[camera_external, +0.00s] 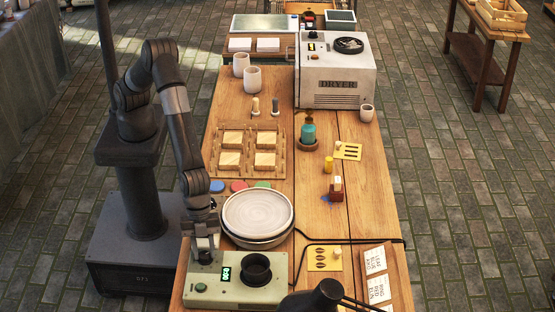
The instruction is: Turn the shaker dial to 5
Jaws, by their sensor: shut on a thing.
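The shaker is a pale green box (232,296) at the near left end of the table. It has a small lit display (226,273) with green marks too small to read for sure, and a round black cup holder (256,268). My gripper (204,257) points down over the shaker's back left corner, left of the display. It is shut on the dark dial there. The dial is mostly hidden by the fingers, so its setting cannot be read. A round button (200,287) sits at the shaker's front left.
A black cable (340,240) runs across the table to the right. A dark object (325,296) stands at the near edge, right of the shaker. Cards (376,258) lie at the right. The dryer (336,82) stands far back.

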